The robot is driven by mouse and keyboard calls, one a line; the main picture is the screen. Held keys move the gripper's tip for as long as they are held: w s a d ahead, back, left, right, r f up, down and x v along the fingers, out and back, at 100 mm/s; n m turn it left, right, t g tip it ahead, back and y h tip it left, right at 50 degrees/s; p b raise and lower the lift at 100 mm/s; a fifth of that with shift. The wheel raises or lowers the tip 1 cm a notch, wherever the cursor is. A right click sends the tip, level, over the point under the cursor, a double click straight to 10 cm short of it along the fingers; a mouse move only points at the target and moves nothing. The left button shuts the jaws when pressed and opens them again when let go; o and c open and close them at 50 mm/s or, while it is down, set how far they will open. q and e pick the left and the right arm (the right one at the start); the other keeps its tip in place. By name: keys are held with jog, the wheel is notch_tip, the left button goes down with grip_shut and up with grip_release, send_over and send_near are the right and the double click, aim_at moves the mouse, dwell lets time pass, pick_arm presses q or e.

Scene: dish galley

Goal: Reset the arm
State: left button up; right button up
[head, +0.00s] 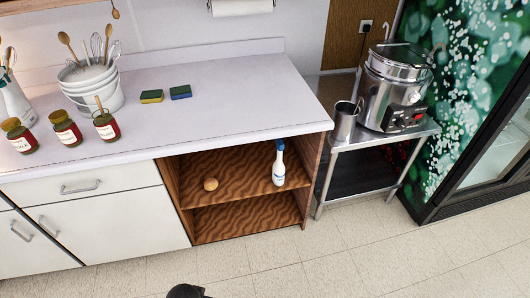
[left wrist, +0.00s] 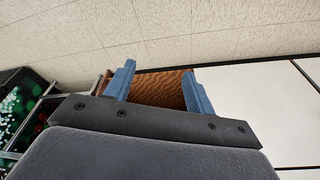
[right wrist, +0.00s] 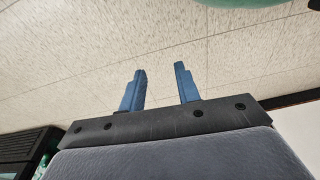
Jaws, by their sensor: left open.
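My left gripper (left wrist: 159,70) shows in the left wrist view with its two blue fingers spread apart and nothing between them. Beyond the fingers are the wood-grained open shelf and white cabinet fronts, upside down. My right gripper (right wrist: 160,67) shows in the right wrist view with its blue fingers apart and empty over the tiled floor. Neither gripper touches anything. In the head view neither gripper can be made out; only a small dark shape shows at the bottom edge.
The white counter (head: 230,110) holds jars, a utensil bucket (head: 95,92) and two sponges (head: 181,92). A steel cart (head: 340,143) with a pot stands right. The floor ahead is clear.

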pick_arm(q)
jog(key=s+d+f, duration=0.1)
jog(key=s+f, duration=0.2)
jog(key=f, duration=0.9)
jog(key=s+d+f+g, duration=0.1)
jog(key=s+f, duration=0.2)
jog(key=f, duration=1)
jog(key=shift+s, duration=0.25)
pick_arm(e)
jog(key=r, duration=0.4)
jog(key=shift+w+a+r, duration=0.2)
jog(key=shift+w+a, duration=0.05)
jog(key=shift+a, duration=0.1)
